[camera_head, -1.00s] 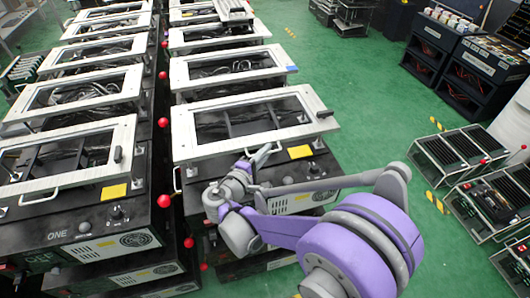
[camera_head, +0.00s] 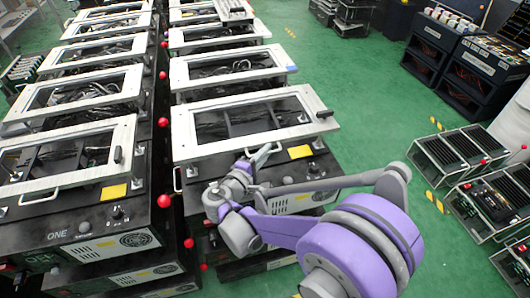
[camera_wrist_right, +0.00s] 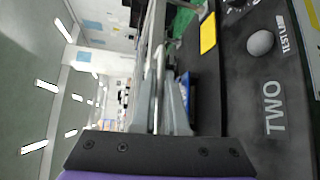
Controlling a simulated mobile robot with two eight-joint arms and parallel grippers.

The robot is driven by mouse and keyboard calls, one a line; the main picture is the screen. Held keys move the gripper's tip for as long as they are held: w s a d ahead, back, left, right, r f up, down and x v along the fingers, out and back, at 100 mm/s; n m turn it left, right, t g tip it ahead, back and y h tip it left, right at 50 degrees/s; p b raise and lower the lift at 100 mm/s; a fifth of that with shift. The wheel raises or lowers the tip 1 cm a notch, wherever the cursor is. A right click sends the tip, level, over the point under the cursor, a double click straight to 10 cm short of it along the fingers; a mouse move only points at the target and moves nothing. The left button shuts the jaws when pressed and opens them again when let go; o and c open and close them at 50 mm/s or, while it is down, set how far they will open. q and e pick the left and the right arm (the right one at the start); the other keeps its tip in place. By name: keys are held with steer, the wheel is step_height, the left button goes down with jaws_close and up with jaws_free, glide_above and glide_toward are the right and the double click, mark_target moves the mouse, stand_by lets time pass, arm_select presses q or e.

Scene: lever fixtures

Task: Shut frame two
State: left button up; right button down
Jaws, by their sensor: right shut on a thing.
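Frame two is the white rectangular frame (camera_head: 182,132) with an open window on the nearest fixture of the right-hand row in the head view. Its front edge stands above the dark box (camera_head: 310,172), with a gap below it. In the right wrist view the box's dark panel bears the label TWO (camera_wrist_right: 273,107), and the frame (camera_wrist_right: 147,45) shows nearly edge-on. My right gripper (camera_head: 264,154) is at the frame's front edge, shut on its handle; the fingers show in the right wrist view (camera_wrist_right: 168,105). The fingers partly hide the handle. My left gripper is not in view.
A similar fixture labelled ONE (camera_head: 57,234) stands close on the left, with its own white frame (camera_head: 120,150). More fixtures line up behind both. Red balls (camera_head: 163,201) sit between the rows. Green floor (camera_head: 370,130) is clear to the right, before low racks (camera_head: 455,152).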

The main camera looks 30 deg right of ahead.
stand_by(0.5)
step_height(320, 180, up, 2)
steer(key=shift+r+p, duration=0.1)
steer(key=shift+p, duration=0.55)
steer(key=c, duration=1.2)
jaws_free()
steer(key=shift+c, duration=0.2)
steer(key=shift+a, duration=0.1)
steer(key=v, duration=1)
steer(key=shift+s+a, duration=0.15)
steer(key=shift+a, duration=0.1)
